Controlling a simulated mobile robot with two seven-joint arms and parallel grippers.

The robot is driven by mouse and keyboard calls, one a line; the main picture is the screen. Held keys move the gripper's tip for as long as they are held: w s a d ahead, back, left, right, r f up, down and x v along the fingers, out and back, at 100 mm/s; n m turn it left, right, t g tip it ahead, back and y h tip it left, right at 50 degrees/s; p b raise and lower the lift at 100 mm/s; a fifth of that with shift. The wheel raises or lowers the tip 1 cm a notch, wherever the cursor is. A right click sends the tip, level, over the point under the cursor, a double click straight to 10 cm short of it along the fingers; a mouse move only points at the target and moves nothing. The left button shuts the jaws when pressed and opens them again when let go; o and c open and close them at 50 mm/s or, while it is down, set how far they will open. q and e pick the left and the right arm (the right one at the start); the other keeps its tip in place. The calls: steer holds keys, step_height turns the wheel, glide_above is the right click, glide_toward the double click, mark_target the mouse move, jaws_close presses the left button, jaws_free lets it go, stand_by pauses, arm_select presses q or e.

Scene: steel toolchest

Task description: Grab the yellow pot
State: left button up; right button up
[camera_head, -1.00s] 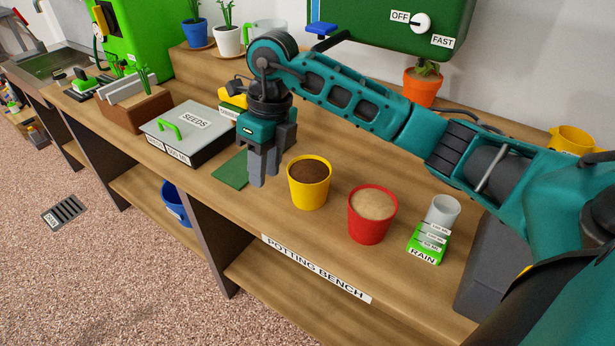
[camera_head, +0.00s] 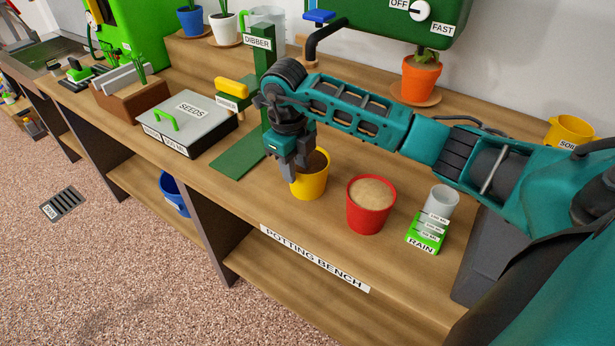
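The yellow pot (camera_head: 312,186) stands upright on the bench, filled with dark brown soil. My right gripper (camera_head: 297,170) is at the pot's left rim, pointing down. One grey finger shows in front of the pot's left side. The other finger is partly hidden by the gripper body, so I cannot tell whether the fingers touch or grip the rim. My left gripper is not in view.
A red pot (camera_head: 370,217) of lighter soil stands close to the right, with a rain gauge (camera_head: 428,233) beyond it. The green dibber stand (camera_head: 239,163) and seeds box (camera_head: 190,131) are to the left. A terracotta plant pot (camera_head: 420,82) stands behind.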

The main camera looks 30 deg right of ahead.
step_height(320, 180, down, 2)
steer(key=shift+d+f, duration=0.1)
jaws_close()
steer(key=shift+w, duration=0.1)
stand_by(1.4)
